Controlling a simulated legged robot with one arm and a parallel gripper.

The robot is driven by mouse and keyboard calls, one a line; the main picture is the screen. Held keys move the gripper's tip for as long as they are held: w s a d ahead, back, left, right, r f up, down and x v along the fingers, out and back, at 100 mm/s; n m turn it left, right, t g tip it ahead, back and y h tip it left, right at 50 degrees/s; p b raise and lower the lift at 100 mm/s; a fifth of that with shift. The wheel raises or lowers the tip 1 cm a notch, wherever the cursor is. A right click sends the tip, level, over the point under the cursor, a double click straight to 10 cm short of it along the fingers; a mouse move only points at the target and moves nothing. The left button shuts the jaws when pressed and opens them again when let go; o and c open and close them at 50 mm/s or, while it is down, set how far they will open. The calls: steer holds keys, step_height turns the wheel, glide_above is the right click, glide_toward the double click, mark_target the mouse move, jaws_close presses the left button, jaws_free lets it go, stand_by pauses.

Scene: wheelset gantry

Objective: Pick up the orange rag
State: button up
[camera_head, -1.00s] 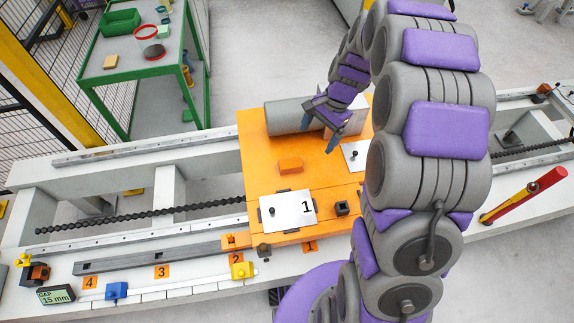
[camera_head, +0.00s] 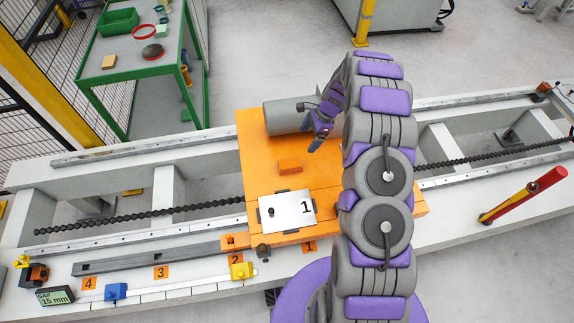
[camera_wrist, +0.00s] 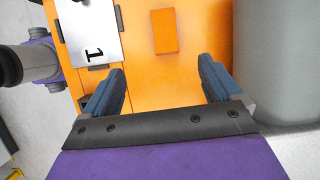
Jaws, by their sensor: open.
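The orange rag (camera_head: 290,166) looks like a small folded block. It lies on the orange plate (camera_head: 262,140) of the gantry, behind the white card marked 1. In the wrist view the rag (camera_wrist: 164,31) is at the top centre, beyond the fingertips and roughly in line with the gap between them. My gripper (camera_head: 315,146) is above the plate, to the right of the rag and apart from it. In the wrist view my gripper (camera_wrist: 161,78) has its two blue fingers wide apart, with nothing between them but plate surface below.
A grey cylinder (camera_head: 285,117) lies behind the rag, close to my gripper. A red and yellow handle (camera_head: 523,195) sticks out at right. A green cart (camera_head: 142,64) stands at back left.

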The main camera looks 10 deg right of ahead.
steer(key=f, duration=0.1)
steer(key=b, duration=0.3)
glide_above(290, 163)
steer(key=d, duration=0.3)
steer(key=shift+m, duration=0.3)
step_height(290, 163, down, 11)
steer(key=shift+s+a+r, duration=0.1)
steer(key=shift+s+r, duration=0.05)
steer(key=shift+b+x, duration=0.75)
steer(key=shift+x, duration=2.45)
steer(key=shift+a+r, duration=0.1)
steer(key=shift+a, duration=0.1)
steer(key=shift+c, duration=0.3)
steer(key=shift+w, duration=0.2)
steer(key=c, duration=1.1)
steer(key=shift+r, duration=0.1)
